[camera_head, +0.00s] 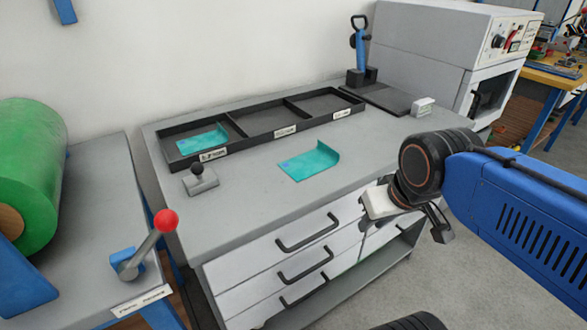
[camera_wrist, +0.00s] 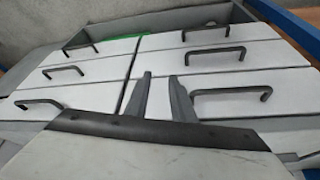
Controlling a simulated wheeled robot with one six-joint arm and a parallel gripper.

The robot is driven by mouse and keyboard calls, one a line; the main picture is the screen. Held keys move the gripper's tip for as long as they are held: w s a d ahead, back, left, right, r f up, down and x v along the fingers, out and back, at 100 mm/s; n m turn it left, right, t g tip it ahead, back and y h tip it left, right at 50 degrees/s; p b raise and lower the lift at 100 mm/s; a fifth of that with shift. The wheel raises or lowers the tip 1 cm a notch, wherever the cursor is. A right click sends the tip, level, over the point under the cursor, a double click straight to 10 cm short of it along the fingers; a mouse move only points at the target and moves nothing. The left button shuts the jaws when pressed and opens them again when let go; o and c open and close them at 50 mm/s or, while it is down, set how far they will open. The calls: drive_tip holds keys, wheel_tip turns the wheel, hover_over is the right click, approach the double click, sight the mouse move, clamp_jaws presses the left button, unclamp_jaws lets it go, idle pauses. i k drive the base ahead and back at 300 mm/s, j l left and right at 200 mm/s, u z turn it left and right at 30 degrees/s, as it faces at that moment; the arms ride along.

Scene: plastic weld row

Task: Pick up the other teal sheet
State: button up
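One teal sheet (camera_head: 311,162) lies on the grey bench top in front of the tray, its right end curled upward. Another teal sheet (camera_head: 203,139) lies in the left compartment of the black tray (camera_head: 221,157). My gripper (camera_head: 441,226) is in front of the bench's right side, apart from both sheets. In the wrist view my gripper (camera_wrist: 163,88) points toward the drawer fronts. Its two fingers are apart with nothing between them. Neither sheet shows in the wrist view.
Drawers with black handles (camera_head: 308,233) face my arm. A small block with a black knob (camera_head: 200,179) stands left of the loose sheet. A blue-handled tool (camera_head: 360,48) stands at the back. A red-knobbed lever (camera_head: 165,221) is at the left. The right bench top is mostly clear.

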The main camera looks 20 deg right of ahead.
sight(302, 167)
drive_tip(key=i+l+z, duration=0.1)
drive_tip(key=l+z, duration=0.1)
drive_tip(key=z, duration=0.25)
drive_tip(key=i+l+z, duration=0.1)
drive_tip(key=z, duration=0.2)
drive_tip(key=k+j+z, duration=0.1)
drive_tip(key=k+j+u, duration=0.15)
drive_tip(key=k+j, duration=0.3)
drive_tip(key=k+j+u, duration=0.1)
drive_tip(key=j+u, duration=0.2)
drive_tip(key=k+j+u, duration=0.1)
drive_tip(key=j+u, duration=0.25)
drive_tip(key=l, duration=0.1)
